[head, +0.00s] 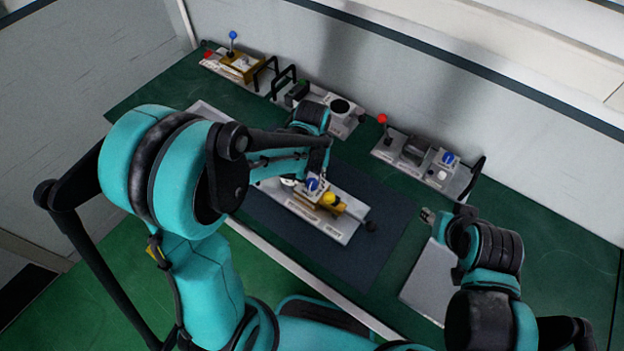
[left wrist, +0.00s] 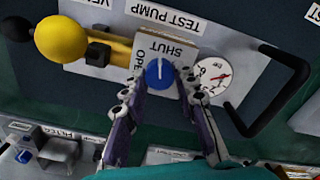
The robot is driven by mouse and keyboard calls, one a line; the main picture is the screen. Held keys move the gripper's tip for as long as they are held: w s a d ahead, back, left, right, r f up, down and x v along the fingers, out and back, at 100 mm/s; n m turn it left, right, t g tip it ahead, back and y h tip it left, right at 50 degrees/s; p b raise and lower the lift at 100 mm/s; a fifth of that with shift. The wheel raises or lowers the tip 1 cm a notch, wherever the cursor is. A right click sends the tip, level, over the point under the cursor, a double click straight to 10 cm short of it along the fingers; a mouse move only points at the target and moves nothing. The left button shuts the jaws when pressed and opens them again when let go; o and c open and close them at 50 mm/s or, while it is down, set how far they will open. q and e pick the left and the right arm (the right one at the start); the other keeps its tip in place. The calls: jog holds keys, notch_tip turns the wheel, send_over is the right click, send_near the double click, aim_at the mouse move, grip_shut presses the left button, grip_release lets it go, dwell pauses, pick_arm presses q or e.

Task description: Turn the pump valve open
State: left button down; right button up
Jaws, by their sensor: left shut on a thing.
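The pump valve is a blue knob (left wrist: 158,76) on a pale plate marked SHUT and OPEN, the last letter hidden. It sits on the panel labelled TEST PUMP (left wrist: 222,35). A white line on the knob runs roughly up the picture, toward SHUT. My left gripper (left wrist: 162,86) is shut on the knob, one finger on each side. The knob also shows in the head view (head: 312,184), partly under my left gripper (head: 318,178). My right gripper (head: 428,216) is over the right part of the bench, away from the panel; its finger opening is unclear.
A yellow ball handle (head: 329,199) stands beside the knob. A round gauge (left wrist: 214,75) and a black bar handle (left wrist: 270,90) are on the knob's other side. More panels, one with a red-knobbed lever (head: 382,119), line the back. The dark mat (head: 375,255) is clear in front.

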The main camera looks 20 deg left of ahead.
pick_arm(q)
jog(key=n, duration=0.3)
jog(key=shift+n+b, duration=0.4)
jog(key=n, duration=0.3)
jog(key=shift+n+b, duration=0.3)
jog(key=n, duration=0.3)
jog(key=shift+n, duration=0.3)
jog(key=shift+n+b, duration=0.45)
jog(key=shift+n, duration=1.45)
jog(key=c, duration=1.2)
grip_release()
jog(key=shift+r, duration=0.1)
